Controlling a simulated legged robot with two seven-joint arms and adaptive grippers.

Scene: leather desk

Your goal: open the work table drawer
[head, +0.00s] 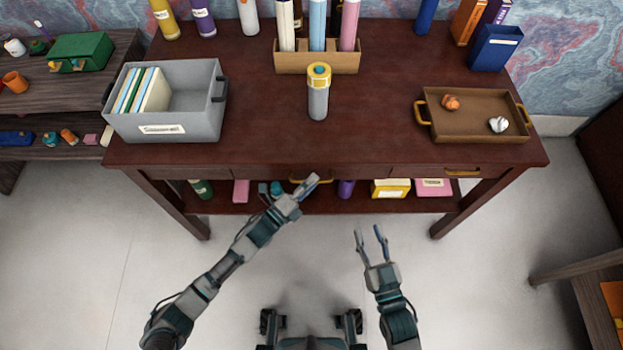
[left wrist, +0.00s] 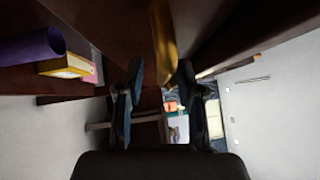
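The work table (head: 260,140) is dark reddish wood with drawer fronts along its front edge. The middle drawer's golden handle (head: 326,179) is partly hidden by my left gripper (head: 312,182), which is at the drawer front. In the left wrist view, the handle (left wrist: 163,45) shows between the two fingers of my left gripper (left wrist: 158,85). The fingers are apart, with gaps visible beside the handle. The drawer front looks flush with the table. Another golden handle (head: 462,172) is on the right drawer. My right gripper (head: 371,236) is open and empty, below the table's front edge.
On the table stand a grey bin (head: 195,125) with books, a yellow-capped bottle (head: 318,95) and a brown tray (head: 470,130). A lower shelf holds a yellow box (head: 391,188) and other items. The floor (head: 270,265) in front is clear.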

